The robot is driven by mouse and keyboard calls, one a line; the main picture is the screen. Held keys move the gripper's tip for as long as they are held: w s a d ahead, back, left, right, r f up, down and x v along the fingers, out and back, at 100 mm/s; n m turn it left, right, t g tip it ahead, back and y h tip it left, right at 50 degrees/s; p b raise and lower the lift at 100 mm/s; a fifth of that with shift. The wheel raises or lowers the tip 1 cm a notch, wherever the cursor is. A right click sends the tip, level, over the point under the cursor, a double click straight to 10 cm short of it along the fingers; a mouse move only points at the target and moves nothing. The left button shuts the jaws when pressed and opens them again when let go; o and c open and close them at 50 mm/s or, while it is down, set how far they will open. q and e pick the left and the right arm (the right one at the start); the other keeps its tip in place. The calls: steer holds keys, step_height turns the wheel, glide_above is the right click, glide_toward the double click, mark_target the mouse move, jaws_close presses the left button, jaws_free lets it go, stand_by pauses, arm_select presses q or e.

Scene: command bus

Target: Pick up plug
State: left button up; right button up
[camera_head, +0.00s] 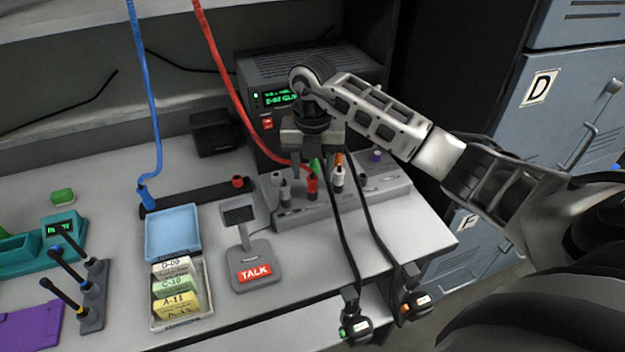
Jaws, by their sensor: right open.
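Several plugs stand in or on a grey stepped panel (345,203) at the back right of the desk. A red plug (312,187) ends a red cable that comes down from above. A white-bodied plug (338,179) stands to its right. A blue plug (146,198) on a blue cable stands farther left. My right gripper (316,172) points down over the panel, its fingers apart around the area of the red and green-topped pieces. I cannot tell whether it touches any plug. The gripper partly hides the pieces behind it. My left gripper is not in view.
A black radio unit (300,75) with a green display stands behind the panel. A TALK microphone stand (250,262), a light blue tray (173,232) and a card box (181,305) are to the left. Two black cables hang over the front edge to connectors (354,320).

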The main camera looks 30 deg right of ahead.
steer(key=shift+f, duration=1.3)
steer(key=c, duration=0.9)
steer(key=shift+r, duration=0.1)
steer(key=shift+r, duration=0.35)
step_height(320, 180, up, 2)
steer(key=shift+r+b, duration=0.25)
steer(key=shift+b, duration=0.35)
steer(key=s+a+r, duration=0.3)
steer(key=s+r, duration=0.6)
steer(key=s, duration=0.4)
steer(key=shift+s+r, duration=0.35)
steer(key=shift+s, duration=0.05)
